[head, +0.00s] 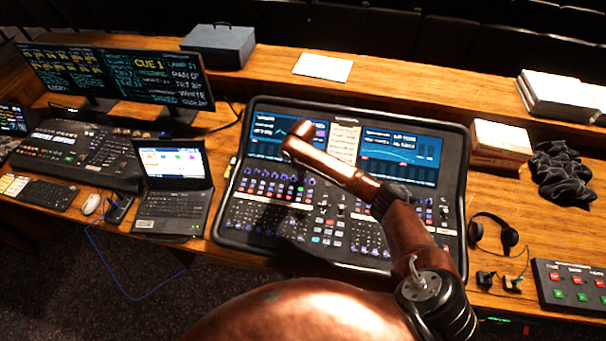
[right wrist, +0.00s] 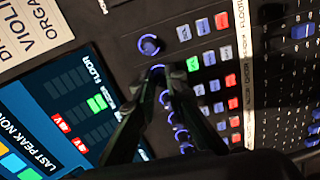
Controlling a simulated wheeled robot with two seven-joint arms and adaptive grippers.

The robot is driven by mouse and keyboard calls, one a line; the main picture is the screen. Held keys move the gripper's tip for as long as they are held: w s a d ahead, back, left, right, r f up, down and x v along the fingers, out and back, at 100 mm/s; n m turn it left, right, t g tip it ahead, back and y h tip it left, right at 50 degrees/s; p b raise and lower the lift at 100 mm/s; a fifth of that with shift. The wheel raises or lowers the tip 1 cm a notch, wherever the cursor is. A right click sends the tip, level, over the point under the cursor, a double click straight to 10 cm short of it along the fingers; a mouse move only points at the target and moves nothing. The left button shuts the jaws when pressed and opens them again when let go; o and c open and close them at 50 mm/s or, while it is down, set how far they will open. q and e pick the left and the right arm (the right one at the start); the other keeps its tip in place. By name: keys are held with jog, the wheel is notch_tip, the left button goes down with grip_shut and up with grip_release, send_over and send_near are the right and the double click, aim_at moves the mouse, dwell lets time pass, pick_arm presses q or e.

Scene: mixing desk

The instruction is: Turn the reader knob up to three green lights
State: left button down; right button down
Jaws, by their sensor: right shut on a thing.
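In the right wrist view, my right gripper (right wrist: 160,82) is shut on a small dark knob with a blue ring (right wrist: 157,68), taken to be the reader knob. The fingers hide most of it. A bare knob (right wrist: 149,46) stands just above it. At the left, the screen (right wrist: 45,125) shows meter columns. Green blocks (right wrist: 97,103) are lit in one column; they look like two, but the small picture leaves this unsure. In the head view, my right arm reaches over the mixing desk (head: 340,252), hiding the gripper's fingers. My left gripper is not in view.
More knobs (right wrist: 181,136) run below the held one, close to the fingers. Coloured buttons (right wrist: 193,64) lie to the right. In the head view, a laptop (head: 171,210) stands left of the desk, headphones (head: 508,236) and a button box (head: 570,285) to the right.

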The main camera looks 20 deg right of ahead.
jog(key=m+p, duration=0.2)
jog(key=shift+s+r+p, duration=0.1)
jog(key=shift+r+p, duration=0.05)
jog(key=shift+p, duration=0.25)
jog(key=shift+m+p, duration=0.9)
jog(key=shift+p, duration=0.05)
pick_arm(q)
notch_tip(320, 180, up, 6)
jog(key=p, duration=0.1)
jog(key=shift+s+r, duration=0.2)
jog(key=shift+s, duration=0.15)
pick_arm(e)
jog(key=shift+m, duration=0.6)
jog(key=shift+f, duration=0.2)
jog(key=c, duration=2)
grip_release()
jog(key=shift+o, duration=0.2)
jog(key=shift+r, duration=0.25)
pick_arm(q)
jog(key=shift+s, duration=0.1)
pick_arm(e)
notch_tip(320, 180, up, 12)
jog(key=shift+s+a+f, duration=0.15)
jog(key=shift+s+f, duration=0.05)
jog(key=shift+s, duration=0.2)
